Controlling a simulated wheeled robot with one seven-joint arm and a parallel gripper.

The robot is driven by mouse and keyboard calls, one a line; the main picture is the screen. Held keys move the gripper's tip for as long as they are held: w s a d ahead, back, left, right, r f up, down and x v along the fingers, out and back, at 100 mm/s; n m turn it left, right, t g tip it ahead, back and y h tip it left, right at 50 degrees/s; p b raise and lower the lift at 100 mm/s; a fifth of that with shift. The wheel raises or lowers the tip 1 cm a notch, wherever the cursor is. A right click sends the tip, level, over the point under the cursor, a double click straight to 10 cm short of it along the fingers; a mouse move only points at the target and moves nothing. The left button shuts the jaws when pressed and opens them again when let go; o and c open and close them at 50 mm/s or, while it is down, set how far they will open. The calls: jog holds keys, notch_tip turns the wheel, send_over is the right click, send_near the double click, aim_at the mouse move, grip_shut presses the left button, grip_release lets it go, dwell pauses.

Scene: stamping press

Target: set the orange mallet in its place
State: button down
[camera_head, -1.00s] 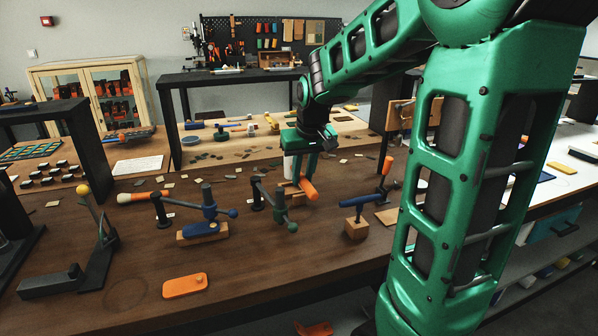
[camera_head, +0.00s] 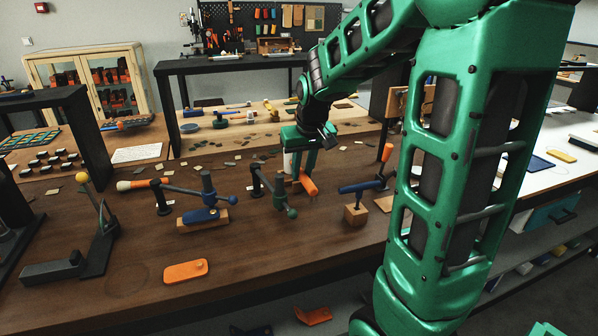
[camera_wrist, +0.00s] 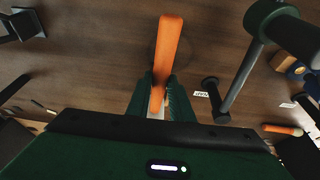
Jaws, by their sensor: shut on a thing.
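My gripper (camera_head: 303,170) is shut on the orange mallet (camera_head: 309,184), over the middle of the brown bench. In the wrist view the mallet (camera_wrist: 168,45) is a long orange bar running away from between my fingertips (camera_wrist: 157,100). A small pale part shows between the fingers, and the rest of the mallet is hidden. In the head view a white upright piece (camera_head: 288,162) shows just left of the fingers; I cannot tell whether it belongs to the mallet. I cannot tell whether the mallet touches the bench, and no place for it is clearly visible.
A green-handled clamp (camera_head: 275,188) stands close left of my gripper, with a blue clamp (camera_head: 206,200) further left. A blue-topped tool on a wooden block (camera_head: 355,213) stands to the right. An orange plate (camera_head: 186,271) lies in front. The bench's front middle is clear.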

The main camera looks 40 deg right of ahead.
jog(key=shift+f, duration=1.1)
dwell(0.3)
jog(key=c, duration=1.5)
grip_release()
jog(key=v, duration=1)
jog(key=shift+s+r, duration=0.1)
jog(key=shift+r, duration=0.25)
